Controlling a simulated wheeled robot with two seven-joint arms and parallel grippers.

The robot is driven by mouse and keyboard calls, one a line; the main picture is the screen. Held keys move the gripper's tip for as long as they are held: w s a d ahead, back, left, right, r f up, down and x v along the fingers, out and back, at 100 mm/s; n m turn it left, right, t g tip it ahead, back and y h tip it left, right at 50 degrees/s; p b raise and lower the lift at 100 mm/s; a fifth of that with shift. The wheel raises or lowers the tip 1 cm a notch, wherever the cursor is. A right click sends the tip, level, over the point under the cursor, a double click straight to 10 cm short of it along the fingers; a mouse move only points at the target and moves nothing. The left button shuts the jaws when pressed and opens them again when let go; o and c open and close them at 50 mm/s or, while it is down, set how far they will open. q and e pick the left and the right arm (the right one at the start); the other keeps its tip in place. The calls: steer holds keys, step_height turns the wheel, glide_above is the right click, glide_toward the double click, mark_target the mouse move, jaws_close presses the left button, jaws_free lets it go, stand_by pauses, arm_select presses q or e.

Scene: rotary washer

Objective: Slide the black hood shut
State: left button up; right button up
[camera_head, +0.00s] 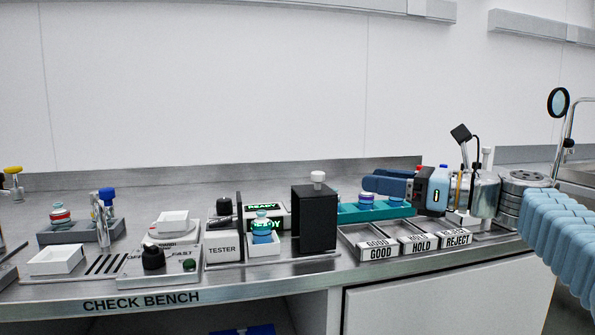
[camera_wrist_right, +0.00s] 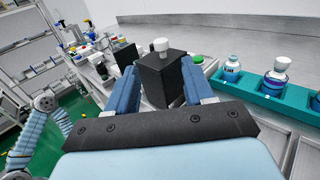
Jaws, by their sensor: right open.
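The black hood (camera_head: 314,220) is an upright box with a white knob (camera_head: 318,179) on top. It stands at the right end of the TESTER unit (camera_head: 223,247). A blue vial (camera_head: 262,230) sits uncovered in a white holder left of the hood, before a lit green display (camera_head: 266,208). My right gripper (camera_head: 368,181) is open, right of the hood, with blue fingers pointing towards it. In the right wrist view, the hood (camera_wrist_right: 162,84) and knob (camera_wrist_right: 161,45) appear between the open fingertips (camera_wrist_right: 160,76), with no visible contact. My left gripper is not in view.
A teal rack (camera_head: 350,213) with vials stands right of the hood, behind GOOD, HOLD and REJECT trays (camera_head: 380,254). A unit with a black knob (camera_head: 153,257) and a grey rack (camera_head: 60,235) lie left of the tester.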

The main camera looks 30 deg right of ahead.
mark_target(324, 173)
steer(key=x, duration=1.3)
steer(key=shift+d+p, duration=0.1)
steer(key=shift+p, duration=0.25)
jaws_close()
